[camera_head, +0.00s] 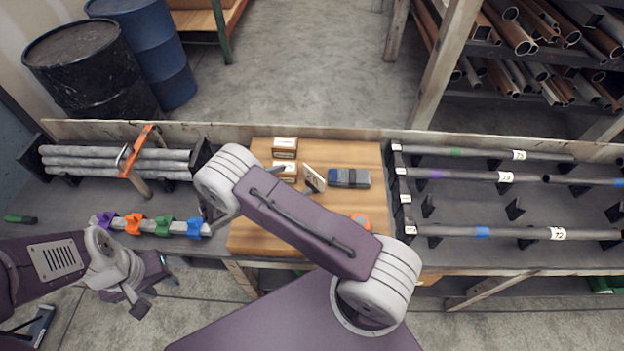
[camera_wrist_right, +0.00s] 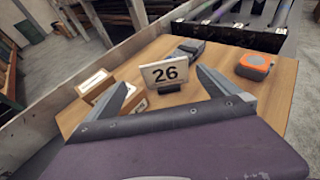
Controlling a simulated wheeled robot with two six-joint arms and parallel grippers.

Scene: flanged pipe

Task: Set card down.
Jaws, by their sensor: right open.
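A white card with the number 26 (camera_wrist_right: 165,72) stands upright, leaning slightly, in a small dark base on the wooden bench top in the right wrist view. It is seen edge-on in the head view (camera_head: 314,176). My right gripper (camera_wrist_right: 161,80) is open, with one finger on each side of the card in the picture. A gap shows beside each finger. In the head view my right arm hides part of this gripper. My left gripper (camera_head: 138,291) hangs low at the left, away from the card, its jaw opening unclear.
Small cardboard boxes (camera_head: 285,147), a dark blue-grey device (camera_head: 349,178) and an orange tape measure (camera_head: 361,220) lie around the card. Numbered pipes on a rack (camera_head: 480,231) lie to the right. Coloured clamps (camera_head: 164,226) and grey pipes (camera_head: 90,160) lie to the left.

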